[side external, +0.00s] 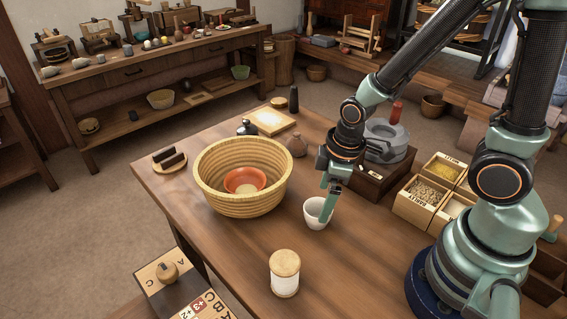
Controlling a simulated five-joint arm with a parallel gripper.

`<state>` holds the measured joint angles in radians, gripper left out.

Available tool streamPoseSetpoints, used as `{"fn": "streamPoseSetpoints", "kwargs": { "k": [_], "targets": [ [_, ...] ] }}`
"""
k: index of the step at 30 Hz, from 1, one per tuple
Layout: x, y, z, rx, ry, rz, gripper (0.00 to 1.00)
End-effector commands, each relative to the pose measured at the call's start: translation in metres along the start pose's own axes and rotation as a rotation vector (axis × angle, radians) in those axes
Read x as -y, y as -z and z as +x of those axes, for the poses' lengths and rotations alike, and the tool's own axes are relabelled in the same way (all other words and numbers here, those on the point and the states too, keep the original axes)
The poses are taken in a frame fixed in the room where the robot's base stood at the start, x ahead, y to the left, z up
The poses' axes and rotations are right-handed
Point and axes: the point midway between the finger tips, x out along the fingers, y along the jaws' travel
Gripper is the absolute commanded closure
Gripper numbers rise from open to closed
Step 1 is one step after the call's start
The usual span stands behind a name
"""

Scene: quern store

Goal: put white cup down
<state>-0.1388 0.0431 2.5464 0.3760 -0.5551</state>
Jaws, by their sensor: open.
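The white cup (313,217) stands upright on the wooden table (360,260), right of the large basket. My gripper (328,208) is open and points down at the cup's right side, with a finger overlapping the cup in the picture. I cannot tell whether the finger touches the cup or reaches inside its rim. The second finger is not clearly visible.
A large woven basket (215,180) holding an orange bowl (245,177) stands left of the cup. A lidded white jar (285,281) stands in front. A stone quern (388,143) and wooden grain boxes (424,192) are to the right.

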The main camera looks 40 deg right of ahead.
Motion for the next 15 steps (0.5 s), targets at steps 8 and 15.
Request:
{"fn": "streamPoseSetpoints", "kwargs": {
  "k": [8,15],
  "targets": [
    [-0.001,0.001,-0.037,-0.006,-0.004,0.0,0.0],
    [0.0,0.0,-0.068,-0.004,-0.002,0.0,0.0]
  ]
}}
